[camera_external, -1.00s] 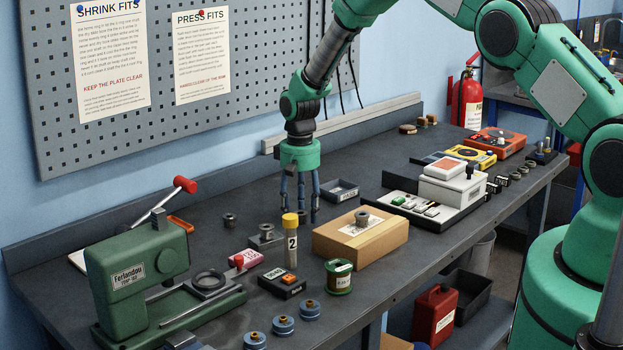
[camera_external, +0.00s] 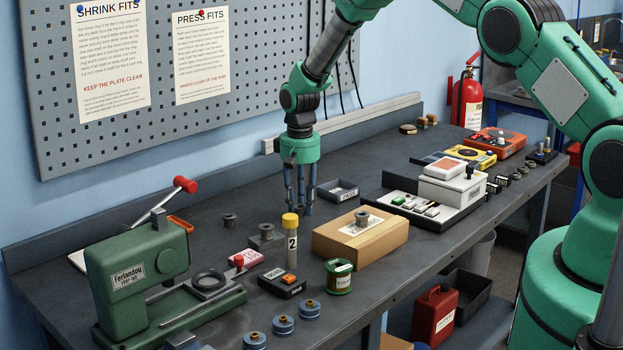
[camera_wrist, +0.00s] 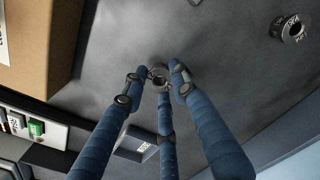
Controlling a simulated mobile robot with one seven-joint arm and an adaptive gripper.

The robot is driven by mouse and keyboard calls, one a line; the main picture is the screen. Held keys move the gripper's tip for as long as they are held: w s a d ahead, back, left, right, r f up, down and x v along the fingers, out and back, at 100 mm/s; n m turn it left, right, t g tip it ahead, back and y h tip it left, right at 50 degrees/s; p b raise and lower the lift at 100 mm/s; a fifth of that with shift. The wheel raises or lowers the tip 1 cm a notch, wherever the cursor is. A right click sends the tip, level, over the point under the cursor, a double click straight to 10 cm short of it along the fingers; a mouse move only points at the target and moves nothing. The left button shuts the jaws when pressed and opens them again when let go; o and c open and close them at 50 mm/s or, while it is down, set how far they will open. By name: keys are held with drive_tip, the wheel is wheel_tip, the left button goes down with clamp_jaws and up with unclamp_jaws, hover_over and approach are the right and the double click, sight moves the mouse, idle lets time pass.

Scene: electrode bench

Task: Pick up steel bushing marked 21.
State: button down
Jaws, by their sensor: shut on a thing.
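My gripper (camera_external: 299,210) has three slim blue-grey fingers pointing down over the middle of the bench. It is shut on a small steel bushing (camera_wrist: 160,76), a dark grey ring whose open top shows between the fingertips in the wrist view (camera_wrist: 159,73). In the external view the bushing is mostly hidden by the fingers. It appears a little above the bench top. I cannot read its mark.
Another steel bushing (camera_external: 229,220) stands to the left; its engraving shows in the wrist view (camera_wrist: 291,28). A cardboard box (camera_external: 361,237) with a bushing on top is close right. A yellow-capped tube (camera_external: 290,240) stands in front.

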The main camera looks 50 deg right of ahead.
wheel_tip(320, 180, up, 8)
drive_tip(key=shift+b, duration=0.35)
drive_tip(key=shift+r, duration=0.1)
idle(0.5)
